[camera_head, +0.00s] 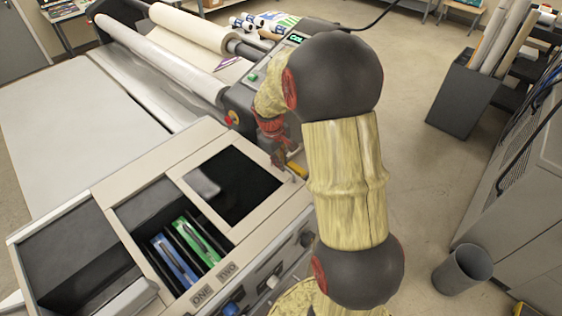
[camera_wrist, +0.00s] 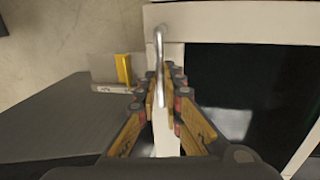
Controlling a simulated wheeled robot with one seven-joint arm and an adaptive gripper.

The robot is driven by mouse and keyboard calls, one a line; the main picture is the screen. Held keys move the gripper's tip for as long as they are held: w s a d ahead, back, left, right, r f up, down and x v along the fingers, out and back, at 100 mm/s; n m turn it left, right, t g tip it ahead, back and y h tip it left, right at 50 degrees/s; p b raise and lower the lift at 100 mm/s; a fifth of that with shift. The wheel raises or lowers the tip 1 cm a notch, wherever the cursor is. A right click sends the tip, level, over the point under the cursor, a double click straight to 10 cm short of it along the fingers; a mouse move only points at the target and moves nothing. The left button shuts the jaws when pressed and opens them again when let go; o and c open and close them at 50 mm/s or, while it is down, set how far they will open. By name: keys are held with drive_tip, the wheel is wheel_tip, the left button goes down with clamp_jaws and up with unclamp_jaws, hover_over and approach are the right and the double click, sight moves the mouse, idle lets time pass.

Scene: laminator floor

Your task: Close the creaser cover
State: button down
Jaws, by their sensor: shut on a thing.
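The creaser (camera_head: 150,215) is the beige machine at the lower left in the head view. A pale-framed panel with a dark window (camera_head: 240,182), which looks like its cover, lies at its right end, and I cannot tell how far open it is. The dark window (camera_wrist: 245,70) fills the right of the wrist view. A thin grey bar handle (camera_wrist: 183,12) runs along the pale frame. My gripper (camera_wrist: 163,88) is shut on this handle, with fingers on both sides. In the head view my gripper (camera_head: 281,152) is partly hidden by my arm.
Open bays hold a blue cartridge (camera_head: 174,262) and a green cartridge (camera_head: 197,242), by labels ONE and TWO. A roll laminator (camera_head: 165,50) stands behind. A grey bin (camera_head: 461,270) and a dark box of rolls (camera_head: 462,98) stand right. The floor between is clear.

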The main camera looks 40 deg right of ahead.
drive_tip(key=b, duration=0.4)
hover_over(235, 212)
drive_tip(key=shift+d, duration=0.1)
drive_tip(key=c, duration=2)
unclamp_jaws()
drive_tip(key=shift+a, duration=0.25)
drive_tip(key=shift+o, duration=0.4)
drive_tip(key=shift+d, duration=0.1)
wheel_tip(235, 212, up, 12)
drive_tip(key=a, duration=0.2)
drive_tip(key=shift+s+a, duration=0.15)
drive_tip(key=shift+f, duration=0.1)
